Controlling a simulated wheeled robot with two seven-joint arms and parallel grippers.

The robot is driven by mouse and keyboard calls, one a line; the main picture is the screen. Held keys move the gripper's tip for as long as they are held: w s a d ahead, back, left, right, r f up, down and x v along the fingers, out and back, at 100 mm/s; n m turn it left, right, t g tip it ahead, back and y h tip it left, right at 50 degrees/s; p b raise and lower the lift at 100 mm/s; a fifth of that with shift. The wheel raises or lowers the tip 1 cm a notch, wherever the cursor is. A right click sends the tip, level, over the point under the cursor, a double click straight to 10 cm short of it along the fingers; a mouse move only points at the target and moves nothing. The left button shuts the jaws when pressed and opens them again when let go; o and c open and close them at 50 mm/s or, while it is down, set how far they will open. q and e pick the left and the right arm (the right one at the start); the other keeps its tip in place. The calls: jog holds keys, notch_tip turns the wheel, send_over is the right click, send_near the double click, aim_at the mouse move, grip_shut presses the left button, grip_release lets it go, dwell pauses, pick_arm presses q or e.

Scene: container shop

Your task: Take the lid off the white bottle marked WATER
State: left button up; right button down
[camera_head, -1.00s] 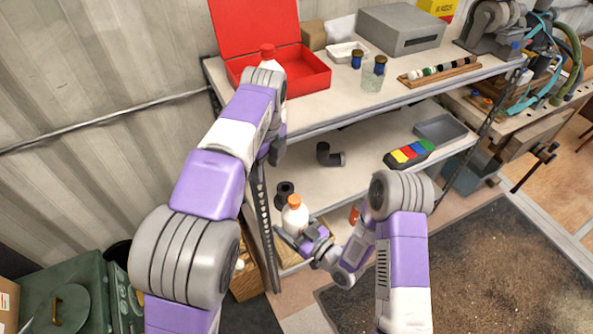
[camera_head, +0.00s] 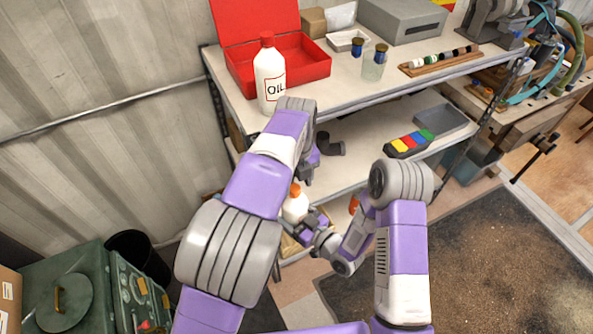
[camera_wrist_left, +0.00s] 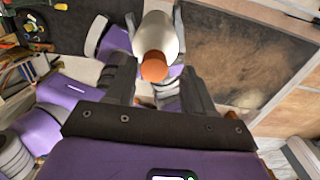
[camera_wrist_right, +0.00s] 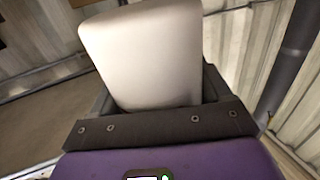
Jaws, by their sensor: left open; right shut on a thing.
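A white bottle marked OIL (camera_head: 270,80) with a red cap stands on the top shelf (camera_head: 330,95) near an open red box (camera_head: 305,60). A dark pipe elbow (camera_head: 331,146) lies on the middle shelf, close to my left gripper.

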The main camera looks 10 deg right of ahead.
pick_arm(q)
jog(key=shift+f, duration=0.3)
